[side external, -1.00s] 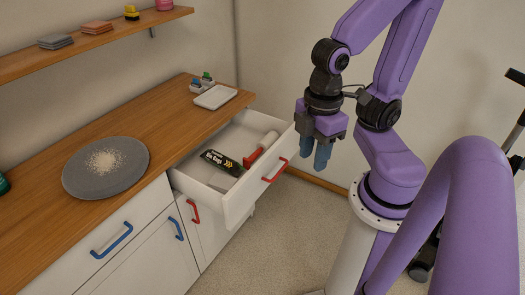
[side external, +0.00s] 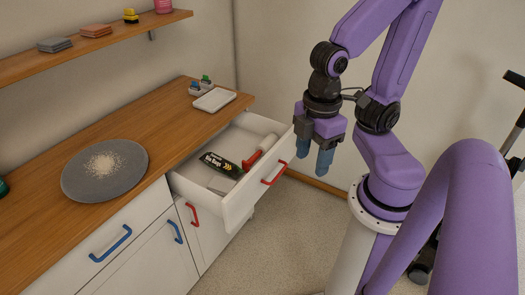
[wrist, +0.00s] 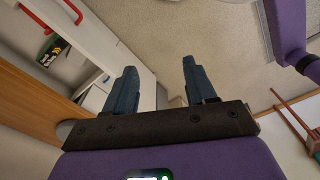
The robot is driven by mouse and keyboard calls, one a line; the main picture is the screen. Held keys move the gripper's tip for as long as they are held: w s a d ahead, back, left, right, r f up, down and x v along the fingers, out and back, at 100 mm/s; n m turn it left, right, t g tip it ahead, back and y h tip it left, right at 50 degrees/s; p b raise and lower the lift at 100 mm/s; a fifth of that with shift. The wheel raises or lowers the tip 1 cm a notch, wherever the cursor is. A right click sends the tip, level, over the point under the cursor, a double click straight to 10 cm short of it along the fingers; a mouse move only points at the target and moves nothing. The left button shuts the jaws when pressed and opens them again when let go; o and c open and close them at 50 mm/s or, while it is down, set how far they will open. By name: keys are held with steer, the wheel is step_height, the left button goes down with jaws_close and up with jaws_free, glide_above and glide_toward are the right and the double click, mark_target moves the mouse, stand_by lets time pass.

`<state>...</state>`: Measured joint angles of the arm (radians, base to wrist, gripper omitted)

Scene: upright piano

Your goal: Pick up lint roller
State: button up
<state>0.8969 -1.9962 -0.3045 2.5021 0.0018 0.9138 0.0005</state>
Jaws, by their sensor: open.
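The white drawer (side external: 238,207) has a red handle (side external: 274,173) on its front. The wooden counter (side external: 150,128) above holds a grey round board (side external: 75,180) and a white tray (side external: 214,100). The floor under my gripper is clear.

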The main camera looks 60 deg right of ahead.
steer(key=w+a+f+m, duration=0.1)
steer(key=w+f+m, duration=0.2)
steer(key=w+m, duration=0.6)
steer(key=m+t, duration=0.2)
steer(key=m, duration=1.9)
glide_above(250, 161)
steer(key=s, duration=0.1)
steer(key=f, duration=2.5)
steer(key=shift+a+f, duration=0.2)
steer(key=shift+a, duration=0.15)
steer(key=f, duration=0.2)
steer(key=w+d+f, duration=0.1)
steer(key=shift+f, duration=0.2)
steer(key=shift+w+f, duration=0.1)
steer(key=shift+f, duration=0.7)
